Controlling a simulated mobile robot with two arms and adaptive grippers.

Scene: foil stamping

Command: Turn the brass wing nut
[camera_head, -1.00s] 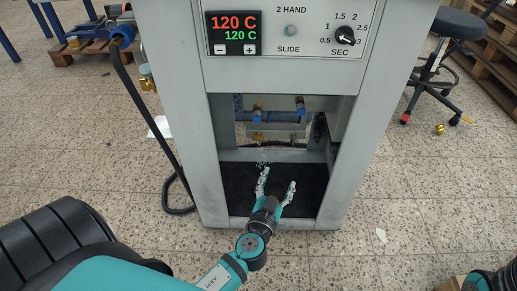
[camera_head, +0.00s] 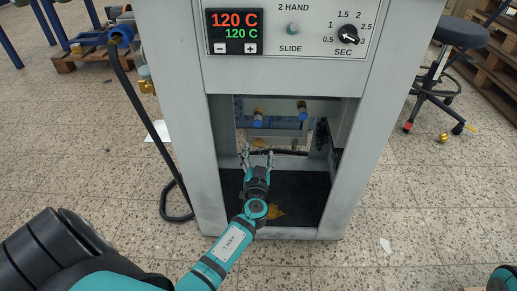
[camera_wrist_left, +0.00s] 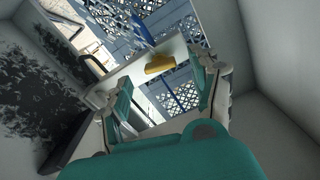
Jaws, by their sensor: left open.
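The brass wing nut (camera_wrist_left: 160,64) appears as a yellow metal piece on a pale bracket in the left wrist view, ahead of and between my left fingers. In the head view a bit of brass (camera_head: 258,143) shows just above the fingertips, inside the machine's opening. My left gripper (camera_head: 258,157) reaches into this opening with its fingers apart. In the left wrist view the gripper (camera_wrist_left: 160,82) is open, with nothing between the fingers; I cannot tell how far the nut is. My right gripper is out of view.
The grey machine (camera_head: 223,150) has side walls close around my left arm. Blue-and-brass fittings (camera_head: 302,112) hang above the gripper. A gold-coloured patch (camera_head: 277,210) lies on the black floor of the opening. A hose (camera_head: 140,110) runs down the left side; a stool (camera_head: 440,85) stands right.

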